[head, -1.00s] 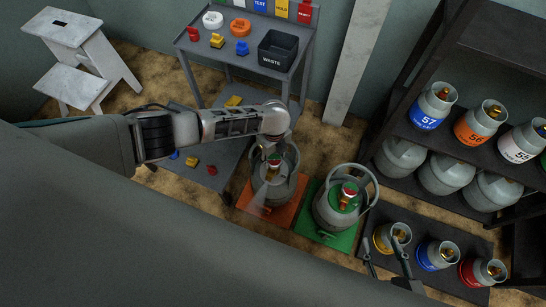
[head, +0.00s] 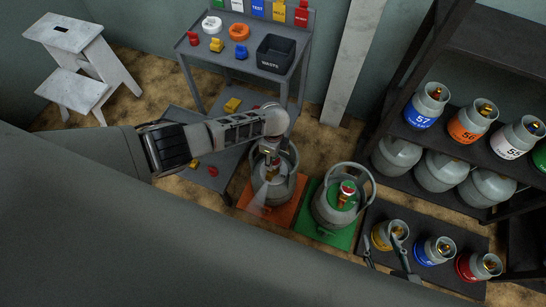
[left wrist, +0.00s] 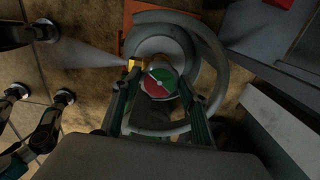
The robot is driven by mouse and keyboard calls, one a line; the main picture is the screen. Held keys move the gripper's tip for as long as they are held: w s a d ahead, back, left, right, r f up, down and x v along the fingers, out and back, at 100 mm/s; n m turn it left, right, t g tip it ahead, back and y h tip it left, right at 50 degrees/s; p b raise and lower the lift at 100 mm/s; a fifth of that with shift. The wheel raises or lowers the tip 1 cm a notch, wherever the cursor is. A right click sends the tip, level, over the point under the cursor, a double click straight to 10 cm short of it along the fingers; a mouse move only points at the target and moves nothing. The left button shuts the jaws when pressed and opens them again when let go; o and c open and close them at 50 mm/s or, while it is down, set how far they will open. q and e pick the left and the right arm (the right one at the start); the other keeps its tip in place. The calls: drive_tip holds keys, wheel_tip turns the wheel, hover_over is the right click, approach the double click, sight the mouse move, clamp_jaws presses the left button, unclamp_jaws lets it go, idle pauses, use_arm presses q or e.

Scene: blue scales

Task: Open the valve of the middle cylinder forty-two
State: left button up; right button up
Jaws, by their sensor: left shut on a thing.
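A grey cylinder (head: 287,187) with a ring collar stands on an orange mat (head: 245,206). Its number is not readable. My left gripper (head: 268,158) reaches down into the collar from above. In the left wrist view the two fingers stand either side of a round red-and-green valve wheel (left wrist: 158,83), shut on it. A brass outlet (left wrist: 135,64) beside the wheel gives off a pale spray to the left. A second grey cylinder (head: 328,212) with a red-topped valve stands on a green mat (head: 342,240). My right gripper (head: 382,243) is open and empty, near the small cylinders.
Small cylinders with yellow (head: 382,236), blue (head: 436,250) and red (head: 477,266) bands stand on a dark mat. A shelf at right holds more cylinders. A grey cart with a waste bin (head: 276,53) stands behind. A white step stool (head: 75,90) is at far left.

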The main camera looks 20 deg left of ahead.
use_arm(q)
drive_tip(key=shift+s+f, duration=0.1)
use_arm(e)
drive_tip(key=shift+w, duration=0.15)
use_arm(q)
drive_tip(key=o, duration=0.8)
drive_tip(key=shift+o, duration=1.4)
use_arm(e)
drive_tip(key=shift+w+r, duration=0.25)
drive_tip(key=shift+w, duration=0.05)
use_arm(q)
drive_tip(key=shift+r, duration=0.25)
wheel_tip(320, 180, up, 12)
drive_tip(key=shift+f, duration=0.2)
use_arm(e)
drive_tip(key=shift+s+f, duration=0.1)
drive_tip(key=shift+s, duration=0.1)
